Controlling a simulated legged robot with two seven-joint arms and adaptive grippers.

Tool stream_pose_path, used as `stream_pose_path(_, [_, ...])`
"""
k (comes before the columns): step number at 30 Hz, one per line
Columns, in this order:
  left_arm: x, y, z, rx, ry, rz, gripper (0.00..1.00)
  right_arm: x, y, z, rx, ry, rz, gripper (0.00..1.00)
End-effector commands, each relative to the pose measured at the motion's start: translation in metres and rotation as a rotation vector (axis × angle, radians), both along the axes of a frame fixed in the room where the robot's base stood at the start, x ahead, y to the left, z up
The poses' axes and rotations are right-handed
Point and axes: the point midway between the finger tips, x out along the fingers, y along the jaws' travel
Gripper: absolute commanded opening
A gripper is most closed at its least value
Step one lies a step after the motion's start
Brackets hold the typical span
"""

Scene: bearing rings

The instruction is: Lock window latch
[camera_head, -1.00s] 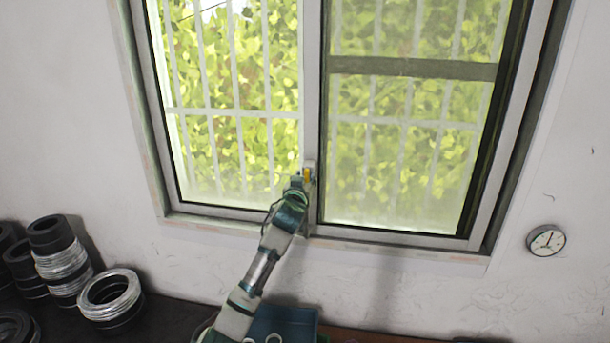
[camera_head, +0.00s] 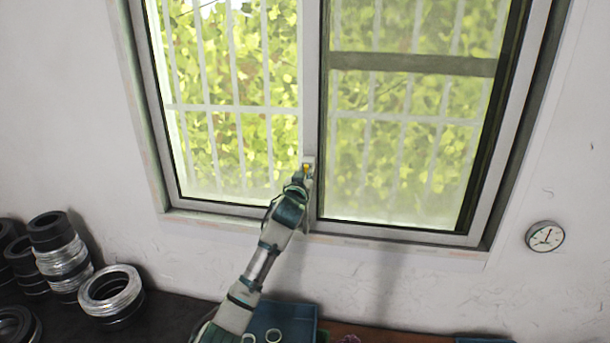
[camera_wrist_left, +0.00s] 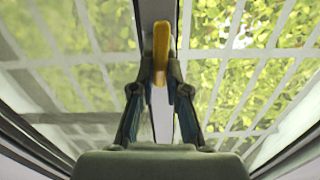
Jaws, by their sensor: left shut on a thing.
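The window latch (camera_head: 306,167) is a small yellow lever on the middle upright frame of a sliding window (camera_head: 312,120). My left gripper (camera_head: 303,178) reaches up from below to the latch and covers most of it in the head view. In the left wrist view the yellow latch lever (camera_wrist_left: 161,45) stands upright between the two fingertips of my left gripper (camera_wrist_left: 160,85). The fingers are shut on the lever. The latch base is hidden. My right gripper is not in view.
Black rings and wrapped rings (camera_head: 60,255) are stacked at the lower left on a dark surface (camera_head: 165,320). A blue bin (camera_head: 285,322) with rings is below the window. A round clock (camera_head: 545,236) hangs at the right. The wall around the window is clear.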

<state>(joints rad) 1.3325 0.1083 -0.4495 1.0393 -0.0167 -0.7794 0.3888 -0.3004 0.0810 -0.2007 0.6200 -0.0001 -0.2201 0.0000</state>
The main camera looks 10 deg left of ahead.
Motion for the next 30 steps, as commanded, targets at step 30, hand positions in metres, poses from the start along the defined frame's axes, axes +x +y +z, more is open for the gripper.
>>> stream_pose_path(30, [0.0001, 0.0001, -0.0006, 0.919, 0.005, -0.003, 0.0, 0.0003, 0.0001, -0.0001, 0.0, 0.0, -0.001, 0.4])
